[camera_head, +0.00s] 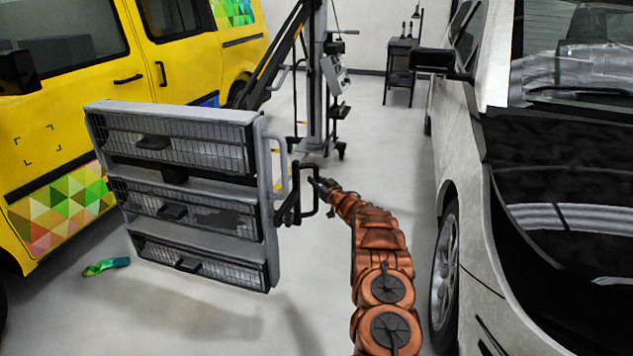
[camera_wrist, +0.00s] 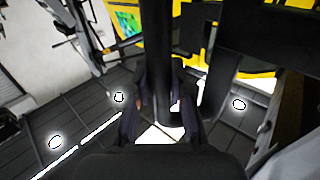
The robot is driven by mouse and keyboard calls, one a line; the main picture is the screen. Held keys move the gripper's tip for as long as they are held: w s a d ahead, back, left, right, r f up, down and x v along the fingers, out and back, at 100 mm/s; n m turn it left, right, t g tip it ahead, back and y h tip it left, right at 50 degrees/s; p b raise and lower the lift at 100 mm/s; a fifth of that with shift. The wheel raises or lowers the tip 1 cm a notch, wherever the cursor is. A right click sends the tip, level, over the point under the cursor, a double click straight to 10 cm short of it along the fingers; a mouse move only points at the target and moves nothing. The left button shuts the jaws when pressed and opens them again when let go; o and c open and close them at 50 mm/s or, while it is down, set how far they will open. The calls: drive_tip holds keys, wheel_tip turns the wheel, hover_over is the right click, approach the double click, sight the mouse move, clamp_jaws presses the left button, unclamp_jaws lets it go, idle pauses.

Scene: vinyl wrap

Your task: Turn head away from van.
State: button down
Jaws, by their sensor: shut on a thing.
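The lamp head (camera_head: 190,190) is a grey frame with three wire-grilled heater panels. It stands in front of the yellow van (camera_head: 110,80), its grilled side towards the camera. A black handle (camera_head: 309,213) juts from its right side. My gripper (camera_head: 319,187) reaches this handle at the end of the orange-sleeved arm. In the wrist view, my gripper (camera_wrist: 161,108) has its dark fingers on either side of a dark upright bar (camera_wrist: 158,45), which appears to be the handle, and is shut on it. Part of the grip is hidden by the fingers.
A wheeled stand (camera_head: 318,90) with a slanted boom is behind the head. A white car (camera_head: 475,200) stands close to the right of my arm. A small multicoloured object (camera_head: 106,266) lies on the floor at left. A dark side table (camera_head: 401,70) is at the back.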

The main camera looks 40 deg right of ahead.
drive_tip(key=c, duration=1)
unclamp_jaws()
drive_tip(key=shift+s+a, duration=0.25)
drive_tip(key=shift+s, duration=1.7)
drive_tip(key=shift+s+a, duration=0.2)
drive_tip(key=shift+s, duration=1.8)
drive_tip(key=shift+s+a, duration=0.25)
drive_tip(key=shift+s, duration=1.7)
